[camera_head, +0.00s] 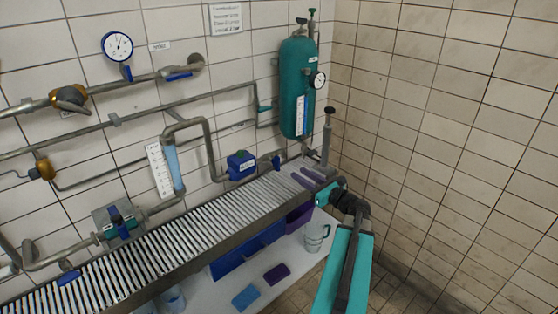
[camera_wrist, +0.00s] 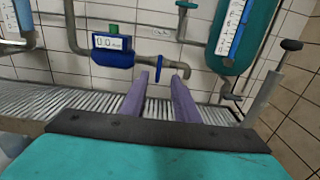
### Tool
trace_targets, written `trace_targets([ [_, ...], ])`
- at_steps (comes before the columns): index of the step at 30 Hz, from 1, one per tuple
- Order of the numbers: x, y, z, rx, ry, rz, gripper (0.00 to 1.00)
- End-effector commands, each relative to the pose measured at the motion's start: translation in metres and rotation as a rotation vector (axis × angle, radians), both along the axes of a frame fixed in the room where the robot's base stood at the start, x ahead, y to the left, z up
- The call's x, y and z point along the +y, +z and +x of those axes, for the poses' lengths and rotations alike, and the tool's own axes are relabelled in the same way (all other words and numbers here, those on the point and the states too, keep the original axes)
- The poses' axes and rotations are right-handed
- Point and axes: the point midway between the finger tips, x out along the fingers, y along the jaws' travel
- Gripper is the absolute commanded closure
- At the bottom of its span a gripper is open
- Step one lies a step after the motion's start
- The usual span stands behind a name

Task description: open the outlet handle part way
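A small blue handle (camera_head: 275,162) sits on the pipe end right of the blue meter; I cannot read a label naming it the outlet. In the wrist view the blue handle (camera_wrist: 159,63) stands upright on the pipe, across the gap between my fingertips. My gripper (camera_wrist: 161,77) is open, with two purple fingers spread and nothing between them. In the head view my gripper (camera_head: 301,173) is over the right end of the grating, a little right of and in front of the handle. I cannot tell the exact gap.
The blue meter (camera_wrist: 112,43) reads about 0.0. A teal tank (camera_head: 297,88) with a gauge hangs at the right. A grey post (camera_head: 327,138) stands near my gripper. The slatted grating (camera_head: 190,218) runs below the pipes. A glass jug (camera_head: 315,237) stands lower down.

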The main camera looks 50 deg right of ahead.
Motion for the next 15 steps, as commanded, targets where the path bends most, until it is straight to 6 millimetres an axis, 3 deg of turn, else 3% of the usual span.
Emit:
trace_targets([
  [8,-0.001,0.0,0.015,0.001,0.002,-0.001,0.72],
  [15,-0.004,0.001,0.045,0.001,0.003,0.0,0.72],
])
